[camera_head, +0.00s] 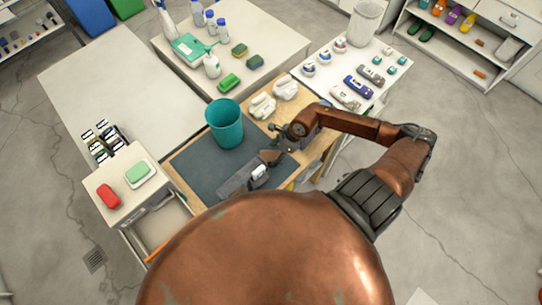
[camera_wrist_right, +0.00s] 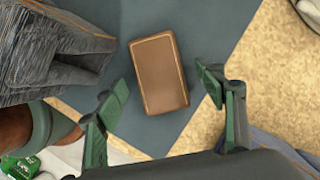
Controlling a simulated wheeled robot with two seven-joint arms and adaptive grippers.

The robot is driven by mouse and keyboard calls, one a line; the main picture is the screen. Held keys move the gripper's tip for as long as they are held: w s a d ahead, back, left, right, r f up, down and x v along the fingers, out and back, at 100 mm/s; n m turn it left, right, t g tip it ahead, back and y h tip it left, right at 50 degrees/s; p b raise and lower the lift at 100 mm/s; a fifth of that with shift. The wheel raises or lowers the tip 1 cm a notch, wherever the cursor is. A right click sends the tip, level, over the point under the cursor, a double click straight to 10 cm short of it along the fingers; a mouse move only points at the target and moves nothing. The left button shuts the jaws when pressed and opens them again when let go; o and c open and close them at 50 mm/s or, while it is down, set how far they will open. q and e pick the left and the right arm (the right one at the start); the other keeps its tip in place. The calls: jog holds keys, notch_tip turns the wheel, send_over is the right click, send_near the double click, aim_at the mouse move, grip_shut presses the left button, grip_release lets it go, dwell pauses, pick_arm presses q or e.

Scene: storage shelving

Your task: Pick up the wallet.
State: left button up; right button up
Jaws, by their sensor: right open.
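The wallet is a brown rectangle with a lighter stitched edge (camera_wrist_right: 158,73). It lies flat on the dark grey mat in the right wrist view. In the head view it is a small brown patch (camera_head: 270,157) just beside my right gripper. My right gripper (camera_head: 284,142) is low over the mat's right side. In the right wrist view its green fingers (camera_wrist_right: 161,92) are spread wide, one on each side of the wallet's near end, with nothing between them held. My left gripper does not show.
Dark grey folded cloth (camera_wrist_right: 50,50) lies close left of the wallet. A teal bin (camera_head: 224,125) stands on the mat (camera_head: 195,165). White shoes (camera_head: 263,106) sit behind. A white side table (camera_head: 358,62) holds toy cars and small items.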

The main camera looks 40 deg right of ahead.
jog(key=shift+w+a+f, duration=0.1)
jog(key=shift+a+f, duration=0.05)
jog(key=shift+f, duration=0.15)
jog(key=c, duration=1.3)
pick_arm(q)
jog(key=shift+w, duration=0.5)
pick_arm(e)
jog(key=shift+c, duration=0.4)
jog(key=shift+r, duration=0.1)
